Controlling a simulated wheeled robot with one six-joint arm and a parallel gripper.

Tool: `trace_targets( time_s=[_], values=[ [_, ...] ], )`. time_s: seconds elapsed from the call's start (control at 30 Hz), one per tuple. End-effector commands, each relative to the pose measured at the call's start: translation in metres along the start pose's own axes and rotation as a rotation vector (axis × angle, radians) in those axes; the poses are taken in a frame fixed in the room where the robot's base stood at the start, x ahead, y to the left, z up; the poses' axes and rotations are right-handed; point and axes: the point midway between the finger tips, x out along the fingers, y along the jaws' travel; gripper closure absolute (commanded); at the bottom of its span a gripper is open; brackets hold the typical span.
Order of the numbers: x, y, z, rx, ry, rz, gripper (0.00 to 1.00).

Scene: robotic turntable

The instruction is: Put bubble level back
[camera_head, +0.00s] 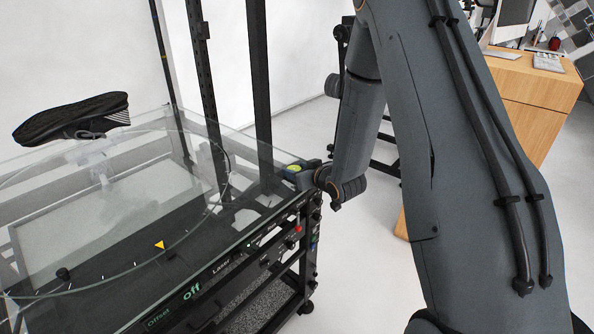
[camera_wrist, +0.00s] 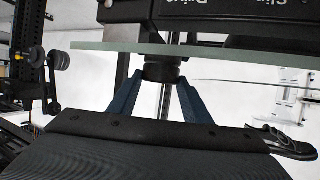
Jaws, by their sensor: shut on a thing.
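The bubble level (camera_head: 294,168) shows as a small yellow-green top at the right corner of the glass plate in the head view. My gripper (camera_head: 300,171) is shut on it there, partly hidden by its own wrist. In the wrist view the level is a short, dark round piece (camera_wrist: 163,72) between the tips of my two blue fingers (camera_wrist: 158,82). The glass edge (camera_wrist: 200,52) lies close to it in that view. I cannot tell whether the level touches the glass.
A clear glass plate (camera_head: 230,140) covers the black turntable frame. A dark shoe (camera_head: 75,118) sits above its far left part. Black uprights (camera_head: 260,80) stand behind. A front panel (camera_head: 255,242) with labels and knobs runs below the glass. A wooden desk (camera_head: 530,95) stands at the back right.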

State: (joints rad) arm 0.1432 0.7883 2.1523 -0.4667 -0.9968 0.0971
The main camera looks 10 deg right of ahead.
Motion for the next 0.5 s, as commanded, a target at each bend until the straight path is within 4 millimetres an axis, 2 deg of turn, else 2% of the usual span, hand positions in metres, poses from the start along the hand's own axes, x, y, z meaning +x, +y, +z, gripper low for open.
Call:
trace_targets(
  time_s=[0.07, 0.1, 0.17, 0.5],
  values=[
    [0.0013, 0.0000, 0.0029, 0.000, 0.000, 0.000, 0.84],
    [0.0009, -0.0001, 0.0023, 0.000, 0.000, 0.000, 0.49],
    [0.0007, -0.0001, 0.0021, 0.000, 0.000, 0.000, 0.39],
    [0.0000, -0.0001, 0.0004, 0.000, 0.000, 0.000, 0.37]
  ],
)
